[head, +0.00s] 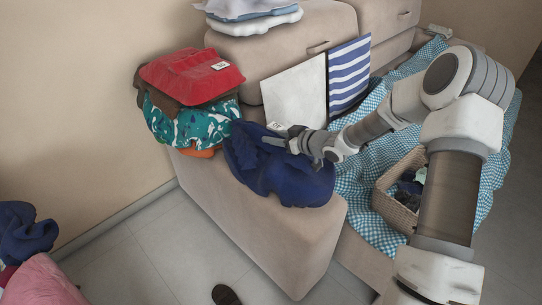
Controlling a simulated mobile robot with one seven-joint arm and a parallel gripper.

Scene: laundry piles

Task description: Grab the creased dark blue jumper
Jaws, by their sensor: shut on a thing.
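The creased dark blue jumper (285,182) lies bunched on the armrest of the beige sofa in the head view. A white tag shows at its upper edge. My gripper (275,140) reaches in from the right and is shut on the upper part of the jumper. The jumper still drapes over the armrest, and I cannot tell whether any of it is lifted. The exact place of the grip is partly hidden by the cloth and the gripper.
A pile with a red folded garment (191,76) and a teal patterned cloth (190,123) stands left of the jumper. A wicker basket (399,212) sits on the checked blanket (362,192). Another dark blue garment (24,232) lies far left. A dark shoe (226,295) is on the tiled floor.

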